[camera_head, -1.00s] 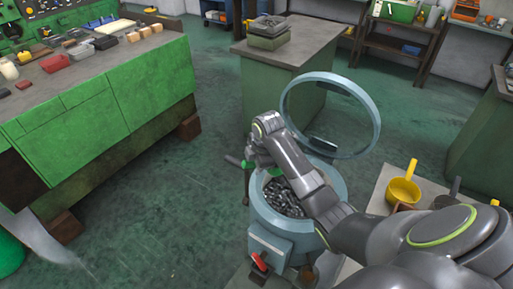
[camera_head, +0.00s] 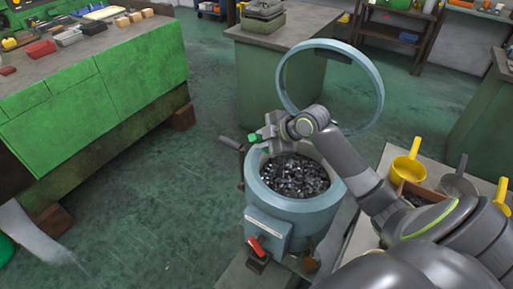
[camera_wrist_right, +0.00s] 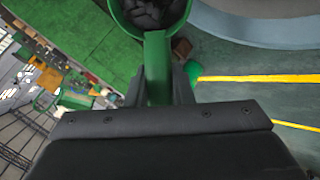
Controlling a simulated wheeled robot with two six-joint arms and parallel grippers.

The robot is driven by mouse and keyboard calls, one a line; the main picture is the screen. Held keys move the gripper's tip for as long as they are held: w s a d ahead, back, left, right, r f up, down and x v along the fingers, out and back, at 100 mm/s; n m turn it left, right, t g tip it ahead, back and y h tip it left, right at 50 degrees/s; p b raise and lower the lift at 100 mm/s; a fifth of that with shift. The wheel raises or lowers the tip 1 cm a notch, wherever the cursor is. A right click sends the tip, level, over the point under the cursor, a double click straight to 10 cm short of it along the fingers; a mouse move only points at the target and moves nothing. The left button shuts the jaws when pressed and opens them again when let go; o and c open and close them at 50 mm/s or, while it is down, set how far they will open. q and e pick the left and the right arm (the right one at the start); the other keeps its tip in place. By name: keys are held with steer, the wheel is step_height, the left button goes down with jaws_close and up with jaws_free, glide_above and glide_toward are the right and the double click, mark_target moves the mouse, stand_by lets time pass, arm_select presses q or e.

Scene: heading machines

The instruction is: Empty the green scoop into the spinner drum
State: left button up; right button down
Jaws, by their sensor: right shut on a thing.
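The spinner drum (camera_head: 322,206) is a pale blue round tub with its ring-shaped lid (camera_head: 376,75) swung up. Many small dark metal pieces (camera_head: 293,178) lie inside it. My right gripper (camera_head: 268,137) is over the drum's far left rim, shut on the green scoop (camera_head: 255,137), of which only a small green part shows in the head view. In the right wrist view, the scoop's handle (camera_wrist_right: 157,65) is between the fingers and its round bowl (camera_wrist_right: 127,20) holds dark pieces. My left gripper is not in view.
A side table at right holds yellow scoops (camera_head: 408,168), a grey scoop (camera_head: 457,182) and a brown box (camera_head: 420,192). A red lever (camera_head: 257,246) is on the drum's front. A green bench (camera_head: 110,80) stands at left, with clear floor between.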

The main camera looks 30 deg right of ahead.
steer(key=shift+s+d+f+t+y+b, duration=0.2)
steer(key=shift+s+d+t+y+b, duration=0.15)
steer(key=shift+t+y+b, duration=0.25)
arm_select(q)
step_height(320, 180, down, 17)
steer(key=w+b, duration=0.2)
steer(key=b, duration=1.4)
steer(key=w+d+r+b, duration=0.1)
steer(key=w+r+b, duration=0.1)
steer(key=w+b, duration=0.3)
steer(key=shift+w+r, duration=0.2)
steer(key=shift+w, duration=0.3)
arm_select(e)
steer(key=s+d+t+y, duration=0.1)
steer(key=t, duration=0.1)
steer(key=s+d+t+y, duration=0.1)
steer(key=t, duration=0.1)
steer(key=s+d+m+t+y, duration=0.1)
steer(key=s+t+y, duration=0.1)
steer(key=shift+f+t, duration=0.3)
steer(key=shift+f, duration=0.1)
steer(key=shift+r, duration=0.15)
